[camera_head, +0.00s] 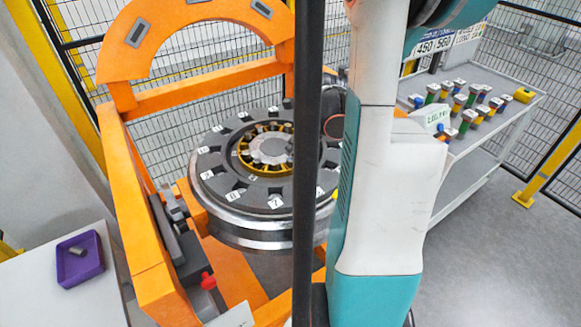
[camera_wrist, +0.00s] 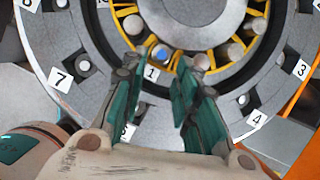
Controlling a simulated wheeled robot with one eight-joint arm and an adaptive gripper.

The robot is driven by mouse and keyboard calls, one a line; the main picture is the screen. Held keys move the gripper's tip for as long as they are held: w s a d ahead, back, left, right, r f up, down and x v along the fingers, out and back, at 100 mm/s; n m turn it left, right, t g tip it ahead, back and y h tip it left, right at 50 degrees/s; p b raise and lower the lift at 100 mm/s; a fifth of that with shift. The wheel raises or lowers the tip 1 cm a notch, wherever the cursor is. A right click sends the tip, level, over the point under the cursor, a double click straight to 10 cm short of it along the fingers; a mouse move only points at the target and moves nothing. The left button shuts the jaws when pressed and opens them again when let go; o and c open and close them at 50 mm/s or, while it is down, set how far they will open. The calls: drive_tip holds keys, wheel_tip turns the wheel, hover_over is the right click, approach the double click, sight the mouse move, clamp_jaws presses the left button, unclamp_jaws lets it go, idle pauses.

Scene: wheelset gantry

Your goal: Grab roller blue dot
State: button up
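The roller with the blue dot (camera_wrist: 160,54) sits in the yellow cage (camera_wrist: 183,62) of the bearing, beside the number 1 label, in the wrist view. My gripper (camera_wrist: 166,66) is open, its two green-padded fingers pointing at the bearing. The blue-dot roller shows between the fingertips, nearer the left one; I cannot tell the height gap, and no grip on it shows. In the head view the bearing (camera_head: 245,158) lies in the middle of the numbered wheel disc (camera_head: 222,178). There my gripper is hidden behind the dark post and my arm, and the blue dot cannot be made out.
An orange gantry frame (camera_head: 125,190) surrounds the wheel. A purple tray (camera_head: 73,272) with a grey cylinder (camera_head: 77,251) is on the white table at the lower left. A shelf (camera_head: 500,118) with several coloured pieces stands at the right. Wire fencing encloses the back.

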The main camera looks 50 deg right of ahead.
sight(291, 165)
drive_tip(key=shift+b+x, duration=0.8)
drive_tip(key=shift+x, duration=2.05)
drive_tip(key=shift+w, duration=0.1)
clamp_jaws()
